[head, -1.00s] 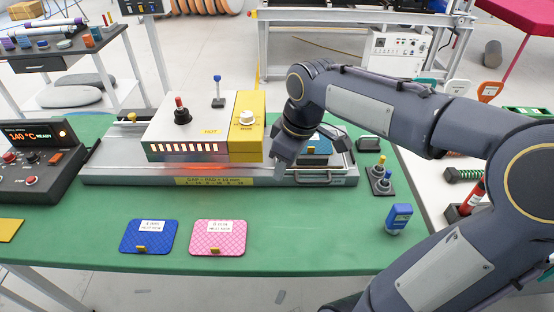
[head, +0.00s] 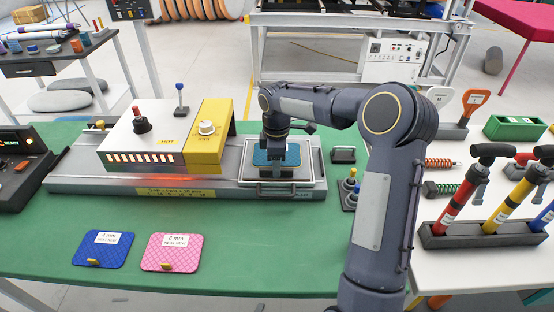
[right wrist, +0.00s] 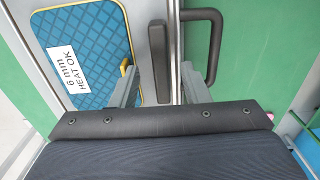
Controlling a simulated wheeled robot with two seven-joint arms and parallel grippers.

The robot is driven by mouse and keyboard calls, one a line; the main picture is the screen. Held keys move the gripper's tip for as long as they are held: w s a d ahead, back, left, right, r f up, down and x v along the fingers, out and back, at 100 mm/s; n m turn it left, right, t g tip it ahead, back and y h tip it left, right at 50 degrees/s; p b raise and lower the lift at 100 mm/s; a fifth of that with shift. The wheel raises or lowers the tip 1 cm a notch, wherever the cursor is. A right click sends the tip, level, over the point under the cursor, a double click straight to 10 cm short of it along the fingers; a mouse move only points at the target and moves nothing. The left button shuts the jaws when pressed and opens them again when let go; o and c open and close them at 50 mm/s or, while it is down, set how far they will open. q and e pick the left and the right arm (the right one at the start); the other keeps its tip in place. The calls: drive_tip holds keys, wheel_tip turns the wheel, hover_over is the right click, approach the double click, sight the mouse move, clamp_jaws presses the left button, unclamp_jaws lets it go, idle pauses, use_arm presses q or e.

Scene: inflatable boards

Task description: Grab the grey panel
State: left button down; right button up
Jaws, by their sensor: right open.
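No separate grey quilted panel stands out. A grey metal tray (head: 318,172) with a bar handle lies at the right end of the heating press. A blue quilted panel (head: 292,153) labelled "6 mm HEAT OK" in the right wrist view (right wrist: 95,25) lies on it, with a yellow tab. My right gripper (head: 281,176) is over the tray, partly hiding the blue panel. In the right wrist view its open fingers (right wrist: 160,85) straddle a dark upright bar (right wrist: 159,60), beside the panel's tab. Contact cannot be told. My left gripper is not in view.
The press housing (head: 150,135), marked HOT, glows underneath, left of the tray. Blue (head: 103,250) and pink (head: 172,252) panels lie on the green table in front. A rack of pump-like tools (head: 480,232) stands at the right. The green table's front middle is clear.

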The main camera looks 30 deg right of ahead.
drive_tip(key=shift+f, duration=0.6)
clamp_jaws()
drive_tip(key=shift+r, duration=0.1)
